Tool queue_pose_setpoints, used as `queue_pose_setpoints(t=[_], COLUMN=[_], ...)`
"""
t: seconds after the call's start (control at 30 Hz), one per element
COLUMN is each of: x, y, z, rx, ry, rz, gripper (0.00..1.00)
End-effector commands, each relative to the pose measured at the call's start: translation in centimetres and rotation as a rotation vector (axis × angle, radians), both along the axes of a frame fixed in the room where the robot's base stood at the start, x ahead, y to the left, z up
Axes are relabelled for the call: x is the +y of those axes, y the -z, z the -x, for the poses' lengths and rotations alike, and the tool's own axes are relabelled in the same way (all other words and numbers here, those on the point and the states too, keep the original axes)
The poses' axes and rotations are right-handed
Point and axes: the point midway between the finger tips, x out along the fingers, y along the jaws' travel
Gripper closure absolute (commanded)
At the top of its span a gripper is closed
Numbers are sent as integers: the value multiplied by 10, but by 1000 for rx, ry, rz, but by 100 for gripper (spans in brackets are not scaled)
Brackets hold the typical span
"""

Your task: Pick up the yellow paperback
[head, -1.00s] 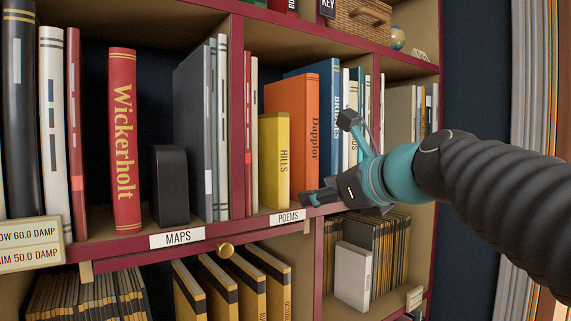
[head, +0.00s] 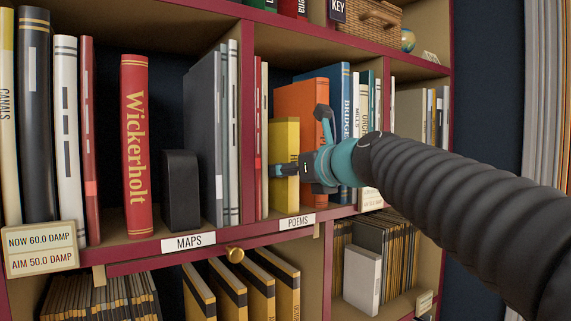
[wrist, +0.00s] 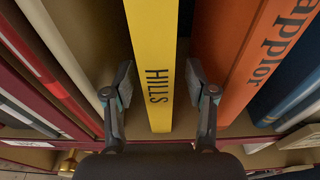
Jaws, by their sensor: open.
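The yellow paperback (head: 286,140), marked HILLS, stands upright on the shelf above the POEMS label. In the wrist view the yellow paperback (wrist: 154,60) runs down the middle, with its spine facing me. My gripper (head: 300,140) is in front of it in the head view and covers part of its spine. In the wrist view my gripper (wrist: 158,82) is open, with one finger on each side of the spine. A gap shows between each finger pad and the book, so it does not look gripped.
The orange Dapplor book (head: 300,100) stands close at the right, also seen in the wrist view (wrist: 245,55). A pale book (head: 264,135) stands at the left. A red divider (head: 247,130) and the shelf edge (head: 270,231) are close by.

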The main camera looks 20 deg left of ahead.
Motion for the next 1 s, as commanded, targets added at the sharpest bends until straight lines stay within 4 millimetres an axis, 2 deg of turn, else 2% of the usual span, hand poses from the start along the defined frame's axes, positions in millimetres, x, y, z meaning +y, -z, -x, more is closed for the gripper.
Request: queue_pose_setpoints(t=[0.3,0.63,0.67,0.87,0.9,1.0], x=[32,37,37,37,37,37], y=[9,11,11,11,11,10], z=[-25,-30,-30,-30,-30,-30], rx=[1,0,0,1,1,-2], ry=[0,2,2,1,1,2], rz=[1,1,1,1,1,0], gripper=[44,44,46,96,100,100])
